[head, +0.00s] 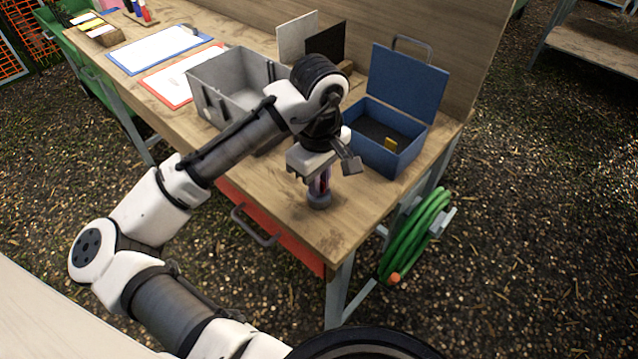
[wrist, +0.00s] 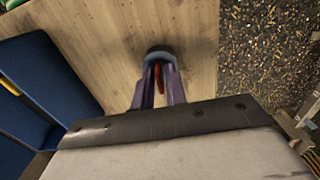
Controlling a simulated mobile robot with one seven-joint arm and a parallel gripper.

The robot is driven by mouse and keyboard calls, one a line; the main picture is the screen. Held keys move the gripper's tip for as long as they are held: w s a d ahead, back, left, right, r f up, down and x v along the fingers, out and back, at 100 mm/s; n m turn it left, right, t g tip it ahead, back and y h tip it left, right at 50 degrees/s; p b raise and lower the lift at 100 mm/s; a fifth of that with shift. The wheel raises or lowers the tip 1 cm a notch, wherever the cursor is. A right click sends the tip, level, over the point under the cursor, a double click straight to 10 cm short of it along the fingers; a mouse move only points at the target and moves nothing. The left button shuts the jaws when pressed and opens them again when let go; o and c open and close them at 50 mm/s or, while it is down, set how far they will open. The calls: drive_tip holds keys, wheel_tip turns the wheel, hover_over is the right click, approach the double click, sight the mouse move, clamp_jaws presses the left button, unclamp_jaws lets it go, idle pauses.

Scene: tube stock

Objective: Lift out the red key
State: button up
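A small round grey holder (head: 319,201) stands on the wooden table near its front corner, and it also shows in the wrist view (wrist: 160,54). A narrow red piece, which looks like the red key (wrist: 158,78), stands up at the holder between my fingers. Its lower end is hidden. My gripper (head: 320,186) points down right over the holder. In the wrist view its two purple fingers (wrist: 160,80) stand on either side of the red piece, with a gap between them, so it looks open. I cannot tell whether either finger touches the red piece.
A grey bin (head: 222,98) stands at left, behind my arm. A green hose (head: 415,232) hangs at the table's right end. The table corner around the holder is clear.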

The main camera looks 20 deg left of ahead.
clamp_jaws()
drive_tip(key=shift+r, duration=0.1)
